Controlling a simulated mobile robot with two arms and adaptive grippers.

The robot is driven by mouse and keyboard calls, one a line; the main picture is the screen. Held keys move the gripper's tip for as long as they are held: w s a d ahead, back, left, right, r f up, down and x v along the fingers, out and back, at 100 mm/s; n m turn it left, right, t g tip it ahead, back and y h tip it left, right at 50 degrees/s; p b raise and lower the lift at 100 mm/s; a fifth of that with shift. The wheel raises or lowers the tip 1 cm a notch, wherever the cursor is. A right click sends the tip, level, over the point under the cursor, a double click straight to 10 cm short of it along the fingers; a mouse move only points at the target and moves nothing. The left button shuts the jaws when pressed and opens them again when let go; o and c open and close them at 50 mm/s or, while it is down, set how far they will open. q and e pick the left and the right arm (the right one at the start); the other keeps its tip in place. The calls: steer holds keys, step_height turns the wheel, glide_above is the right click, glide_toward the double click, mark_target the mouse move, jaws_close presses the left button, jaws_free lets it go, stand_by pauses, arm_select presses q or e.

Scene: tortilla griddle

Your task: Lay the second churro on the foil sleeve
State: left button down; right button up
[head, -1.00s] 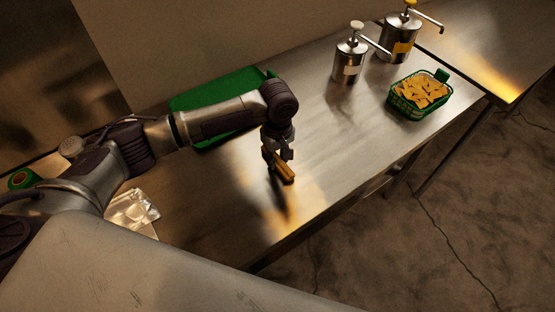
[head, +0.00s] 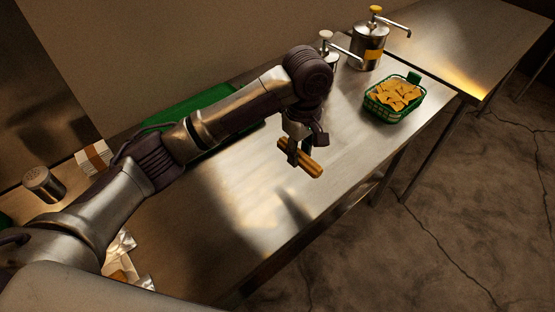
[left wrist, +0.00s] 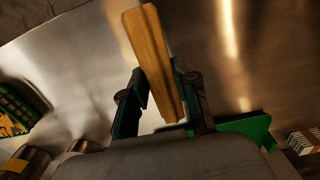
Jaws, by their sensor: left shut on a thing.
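My left gripper (head: 297,153) is shut on a golden-brown churro (head: 307,161) and holds it above the steel counter. The churro also shows in the left wrist view (left wrist: 152,58), between the two fingers of my left gripper (left wrist: 158,108), with its long end sticking out past them. The silver foil sleeve (head: 122,246) lies on the counter at the lower left, well apart from the gripper and partly hidden by my arm. A small brown piece, perhaps the other churro (head: 117,275), shows on the foil, mostly hidden. My right gripper is not in view.
A green tray (head: 175,113) lies behind my left arm. A green basket of chips (head: 398,96) and two pump dispensers, one with a yellow label (head: 370,48), stand at the back right. A metal shaker (head: 43,185) and a napkin stack (head: 95,157) stand left. The counter's middle is clear.

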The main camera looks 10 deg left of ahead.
arm_select(q)
steer(key=shift+d+r, duration=0.45)
steer(key=shift+d, duration=0.25)
steer(key=s+a+m, duration=1)
steer(key=s+a, duration=0.4)
steer(key=a, duration=0.1)
steer(key=shift+s+a, duration=0.15)
steer(key=shift+a, duration=0.25)
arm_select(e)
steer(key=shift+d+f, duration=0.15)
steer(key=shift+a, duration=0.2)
